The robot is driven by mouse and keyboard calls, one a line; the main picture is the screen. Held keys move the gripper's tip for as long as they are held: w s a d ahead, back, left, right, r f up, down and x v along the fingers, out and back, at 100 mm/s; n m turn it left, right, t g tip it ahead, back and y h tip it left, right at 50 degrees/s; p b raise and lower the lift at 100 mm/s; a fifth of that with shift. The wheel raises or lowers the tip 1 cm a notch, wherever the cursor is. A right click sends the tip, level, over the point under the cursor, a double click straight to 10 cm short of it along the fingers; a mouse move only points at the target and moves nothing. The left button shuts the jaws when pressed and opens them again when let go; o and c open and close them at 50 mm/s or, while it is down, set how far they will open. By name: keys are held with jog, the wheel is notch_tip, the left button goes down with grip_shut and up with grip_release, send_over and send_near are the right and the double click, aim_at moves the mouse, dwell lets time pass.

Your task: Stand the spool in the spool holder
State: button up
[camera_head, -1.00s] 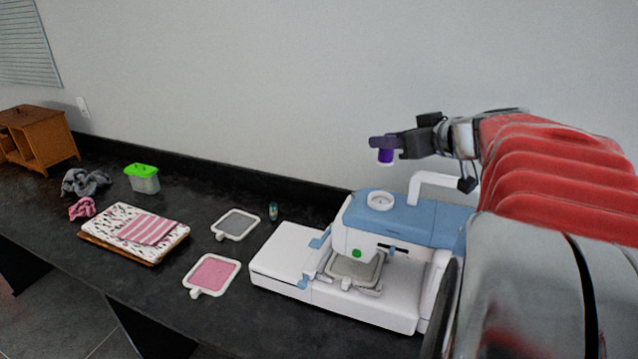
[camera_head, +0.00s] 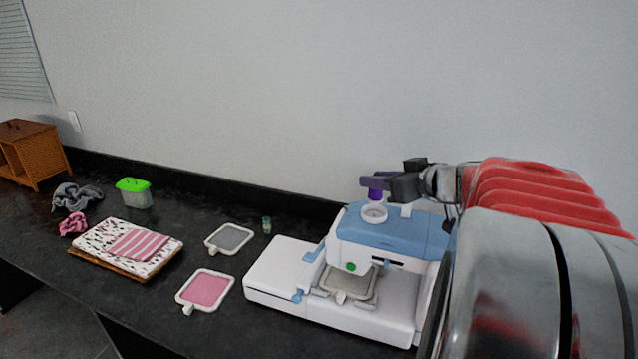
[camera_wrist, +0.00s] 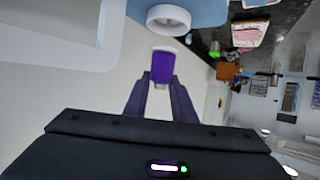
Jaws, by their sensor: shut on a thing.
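The purple spool (camera_head: 375,195) with pale ends is held upright by my gripper (camera_head: 376,182), which is shut on it. The spool holder (camera_head: 374,214) is a white round cup on the blue top of the sewing machine (camera_head: 400,233). In the head view the spool's lower end is just above the holder's rim. In the wrist view the spool (camera_wrist: 162,66) sits between my purple fingers (camera_wrist: 162,88), and the white holder (camera_wrist: 168,20) shows apart from it. Whether the spool's lower end touches the rim is unclear.
The machine's white handle (camera_head: 406,211) stands close to my gripper. Two hoops (camera_head: 230,238), a small greenish bottle-like item (camera_head: 266,225), folded cloth (camera_head: 130,247) and a green-lidded box (camera_head: 134,193) lie to the left on the black worktop.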

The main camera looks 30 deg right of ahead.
aim_at(381, 194)
jog(key=shift+f, duration=1.85)
jog(key=shift+f, duration=0.3)
jog(key=o, duration=1)
jog(key=shift+s+r, duration=0.15)
jog(key=shift+r, duration=0.25)
jog(key=v, duration=1.1)
jog(key=shift+s, duration=0.4)
